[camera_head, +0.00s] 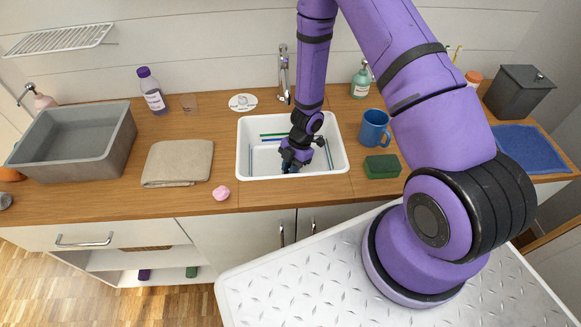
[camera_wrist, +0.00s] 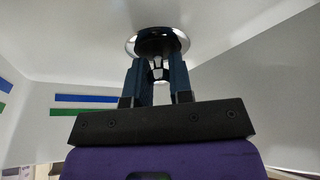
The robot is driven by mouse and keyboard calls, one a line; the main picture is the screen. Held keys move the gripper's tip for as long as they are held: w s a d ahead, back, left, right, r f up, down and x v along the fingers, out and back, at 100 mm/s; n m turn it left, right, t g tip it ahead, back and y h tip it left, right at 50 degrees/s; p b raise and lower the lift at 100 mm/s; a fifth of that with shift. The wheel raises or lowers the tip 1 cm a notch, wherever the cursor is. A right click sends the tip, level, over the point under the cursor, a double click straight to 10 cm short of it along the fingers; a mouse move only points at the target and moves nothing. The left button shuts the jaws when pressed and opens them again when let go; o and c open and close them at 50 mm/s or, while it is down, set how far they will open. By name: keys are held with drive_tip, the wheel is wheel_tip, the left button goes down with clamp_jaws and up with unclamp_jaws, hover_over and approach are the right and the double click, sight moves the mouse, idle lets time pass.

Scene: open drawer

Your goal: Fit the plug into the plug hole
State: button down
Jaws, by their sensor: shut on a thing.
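My gripper (camera_head: 290,165) reaches down into the white sink (camera_head: 243,165) in the head view. In the wrist view its two dark fingers (camera_wrist: 158,82) are shut on the plug (camera_wrist: 158,44), a dark round piece with a pale grey part between the fingers. The plug hole's shiny metal rim (camera_wrist: 130,42) shows around the plug's dark top. The plug is at the hole and looks roughly centred on it; I cannot tell whether it is seated or just above. In the head view my gripper hides the plug and the hole.
The tap (camera_head: 284,75) stands behind the sink. A blue mug (camera_head: 374,128) and green sponge (camera_head: 382,167) are to its right. A folded towel (camera_head: 178,162), pink lump (camera_head: 221,193) and grey basin (camera_head: 75,155) are to its left. Coloured strips (camera_wrist: 85,98) mark the sink wall.

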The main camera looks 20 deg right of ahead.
drive_tip(key=shift+f, duration=0.1)
drive_tip(key=c, duration=1)
unclamp_jaws()
drive_tip(key=v, duration=1.2)
drive_tip(key=shift+s+a, duration=0.1)
drive_tip(key=shift+s, duration=0.05)
